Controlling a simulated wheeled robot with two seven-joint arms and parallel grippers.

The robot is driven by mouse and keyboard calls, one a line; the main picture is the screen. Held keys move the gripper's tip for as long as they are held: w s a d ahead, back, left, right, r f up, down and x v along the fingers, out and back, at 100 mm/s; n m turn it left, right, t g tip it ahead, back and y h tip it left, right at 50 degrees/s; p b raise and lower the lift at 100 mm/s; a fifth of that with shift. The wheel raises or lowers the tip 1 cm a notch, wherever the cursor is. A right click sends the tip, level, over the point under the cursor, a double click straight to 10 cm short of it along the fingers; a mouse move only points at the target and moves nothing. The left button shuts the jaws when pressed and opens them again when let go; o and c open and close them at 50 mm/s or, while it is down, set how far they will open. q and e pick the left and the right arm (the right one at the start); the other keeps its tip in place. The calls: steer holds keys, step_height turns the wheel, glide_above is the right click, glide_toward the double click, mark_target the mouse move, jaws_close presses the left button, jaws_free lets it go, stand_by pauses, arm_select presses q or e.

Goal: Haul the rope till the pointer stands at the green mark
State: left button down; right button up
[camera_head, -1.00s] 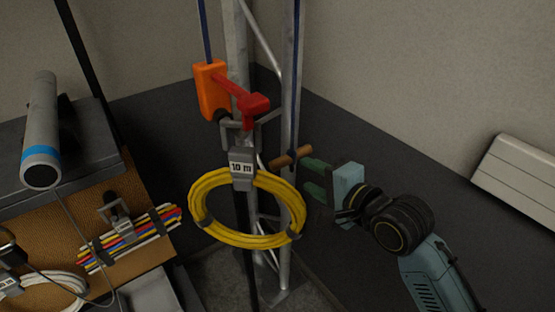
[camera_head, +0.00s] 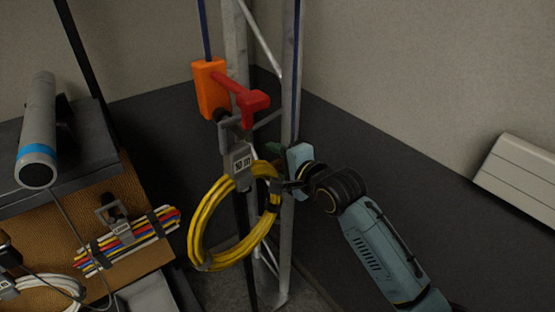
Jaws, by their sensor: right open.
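My right gripper (camera_head: 274,152) comes in from the right at the truss post. A blue rope (camera_head: 298,35) runs down along the right truss post. The wooden handle near that post is now hidden by the gripper, so I cannot tell whether it lies between the fingers. A second blue line (camera_head: 204,30) enters the top of an orange box (camera_head: 211,90) with a red lever (camera_head: 245,97). I see no pointer or green mark. My left gripper is out of view.
A yellow cable coil (camera_head: 205,225) hangs from a grey tagged clip (camera_head: 241,165) on the truss (camera_head: 236,40), close to my right wrist. Bundled coloured cables (camera_head: 130,240) and a grey cylinder (camera_head: 38,130) are at left. A white wall unit (camera_head: 520,180) is at right.

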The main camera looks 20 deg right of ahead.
jaws_close()
